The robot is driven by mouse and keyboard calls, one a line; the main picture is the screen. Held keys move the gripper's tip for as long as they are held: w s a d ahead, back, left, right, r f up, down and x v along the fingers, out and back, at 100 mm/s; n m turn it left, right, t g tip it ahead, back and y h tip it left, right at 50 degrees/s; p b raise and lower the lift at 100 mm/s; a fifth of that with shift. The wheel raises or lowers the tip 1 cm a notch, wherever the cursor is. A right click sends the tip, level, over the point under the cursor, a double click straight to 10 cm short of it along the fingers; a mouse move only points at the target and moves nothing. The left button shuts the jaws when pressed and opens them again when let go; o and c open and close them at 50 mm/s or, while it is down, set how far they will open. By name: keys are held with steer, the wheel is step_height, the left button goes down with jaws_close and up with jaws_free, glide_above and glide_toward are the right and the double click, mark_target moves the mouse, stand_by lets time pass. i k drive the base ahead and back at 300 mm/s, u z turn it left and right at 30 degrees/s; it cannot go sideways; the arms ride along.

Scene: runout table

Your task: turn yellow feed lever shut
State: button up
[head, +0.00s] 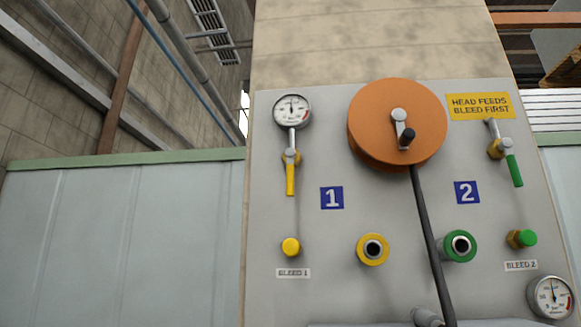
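The yellow feed lever (291,180) is on the left of a grey panel in the head view. It hangs straight down from a brass valve (291,157), in line with the thin vertical pipe. A round gauge (292,110) sits above that valve, and a yellow knob (291,247) labelled BLEED 1 is below it. The gauge's needle points roughly upward; its value is too small to read.
A green lever (513,170) hangs tilted at the right. An orange reel (370,125) with a crank projects between the levers. A black hose (430,235) hangs down from it. Yellow (360,252) and green (449,253) ringed ports sit below. Another gauge (552,297) is bottom right.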

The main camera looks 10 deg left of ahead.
mark_target(289, 153)
steer(key=z, duration=0.55)
steer(key=k, duration=1)
steer(key=u, duration=0.55)
